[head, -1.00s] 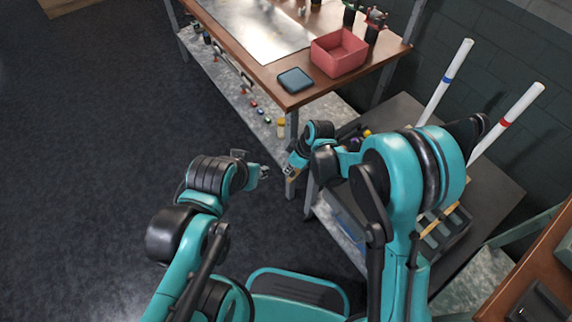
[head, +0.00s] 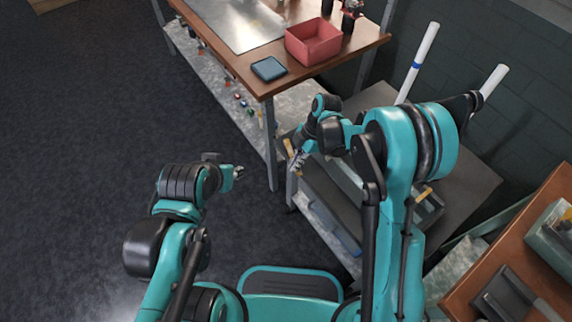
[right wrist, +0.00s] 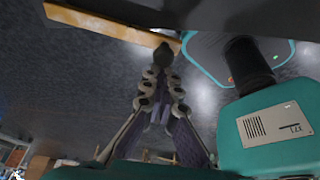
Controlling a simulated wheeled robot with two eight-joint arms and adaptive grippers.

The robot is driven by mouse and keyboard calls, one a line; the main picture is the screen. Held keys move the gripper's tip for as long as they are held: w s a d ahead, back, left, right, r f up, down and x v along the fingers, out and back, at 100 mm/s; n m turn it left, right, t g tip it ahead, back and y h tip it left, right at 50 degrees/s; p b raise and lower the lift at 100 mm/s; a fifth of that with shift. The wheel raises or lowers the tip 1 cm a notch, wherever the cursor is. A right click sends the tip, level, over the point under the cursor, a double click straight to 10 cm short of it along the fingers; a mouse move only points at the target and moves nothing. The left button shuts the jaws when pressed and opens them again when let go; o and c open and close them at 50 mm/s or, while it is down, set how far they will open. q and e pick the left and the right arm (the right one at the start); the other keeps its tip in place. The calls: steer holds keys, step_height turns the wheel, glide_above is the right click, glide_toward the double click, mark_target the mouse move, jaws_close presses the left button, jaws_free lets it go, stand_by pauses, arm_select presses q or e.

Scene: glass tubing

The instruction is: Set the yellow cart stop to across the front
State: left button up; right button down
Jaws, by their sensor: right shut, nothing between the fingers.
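The yellow cart stop (head: 289,147) is a narrow bar at the near-left end of the dark cart (head: 470,185), partly hidden by my right gripper. In the right wrist view the bar (right wrist: 100,25) runs from the upper left to the top middle. My right gripper (head: 297,165) is beside the bar. Its fingers converge and are shut with nothing between them; the tips (right wrist: 162,58) show close to the bar's end, and I cannot tell if they touch it. My left gripper (head: 239,172) is off to the left over the floor, too small to judge.
A wooden workbench (head: 330,57) with a red bin (head: 314,42) and a blue pad (head: 269,69) stands behind the cart. White tubes (head: 424,55) rise from the cart. Another wooden table (head: 480,275) is at lower right. The floor at left is clear.

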steer(key=shift+w+d, duration=0.25)
steer(key=shift+d, duration=0.4)
steer(key=shift+w+d, duration=0.25)
steer(key=shift+d, duration=0.35)
steer(key=shift+w+d, duration=0.45)
steer(key=shift+d, duration=0.2)
arm_select(q)
steer(key=shift+s, duration=0.1)
arm_select(e)
steer(key=shift+d, duration=0.1)
